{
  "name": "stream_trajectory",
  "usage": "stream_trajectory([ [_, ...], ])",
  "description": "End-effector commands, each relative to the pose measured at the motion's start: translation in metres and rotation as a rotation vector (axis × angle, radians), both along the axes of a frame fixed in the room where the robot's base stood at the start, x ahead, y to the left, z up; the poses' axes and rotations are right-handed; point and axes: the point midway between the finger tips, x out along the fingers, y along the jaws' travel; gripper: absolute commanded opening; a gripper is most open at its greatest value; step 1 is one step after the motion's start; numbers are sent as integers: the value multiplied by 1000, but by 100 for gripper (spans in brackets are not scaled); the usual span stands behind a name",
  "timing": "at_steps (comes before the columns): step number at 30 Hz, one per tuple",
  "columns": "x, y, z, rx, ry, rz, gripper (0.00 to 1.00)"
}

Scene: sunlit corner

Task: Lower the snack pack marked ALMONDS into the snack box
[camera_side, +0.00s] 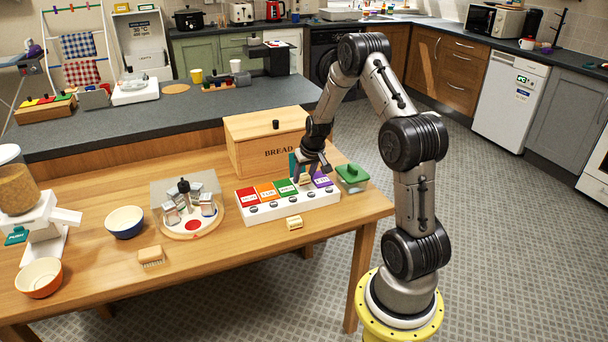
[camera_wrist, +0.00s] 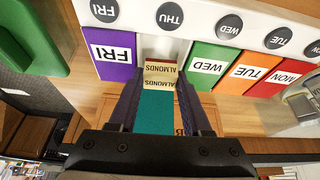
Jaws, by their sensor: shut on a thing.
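The snack box (camera_side: 290,211) is a long white box with day-marked lids; it also shows in the wrist view (camera_wrist: 190,14). The red MON, orange TUE, green WED and purple FRI (camera_wrist: 112,53) lids are shut. The THU compartment (camera_wrist: 163,46) is open, and its teal lid (camera_wrist: 153,118) appears to stand raised at the back. My gripper (camera_side: 312,175) is shut on the cream snack pack marked ALMONDS (camera_wrist: 160,75), at the THU opening. The pack shows only as a small patch in the side view (camera_side: 304,179). I cannot tell how far it is inside.
A wooden BREAD box (camera_side: 262,145) stands close behind the snack box. A green-lidded container (camera_side: 352,178) is just right of it. Another small cream pack (camera_side: 294,223) lies in front. A round board with a clear shield (camera_side: 190,232) stands to the left.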

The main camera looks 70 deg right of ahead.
Motion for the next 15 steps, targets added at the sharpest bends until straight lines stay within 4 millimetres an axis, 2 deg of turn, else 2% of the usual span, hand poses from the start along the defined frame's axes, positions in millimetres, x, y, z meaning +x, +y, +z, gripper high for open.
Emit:
stream_trajectory([
  [15,0,0,-7,0,0,-1,0],
])
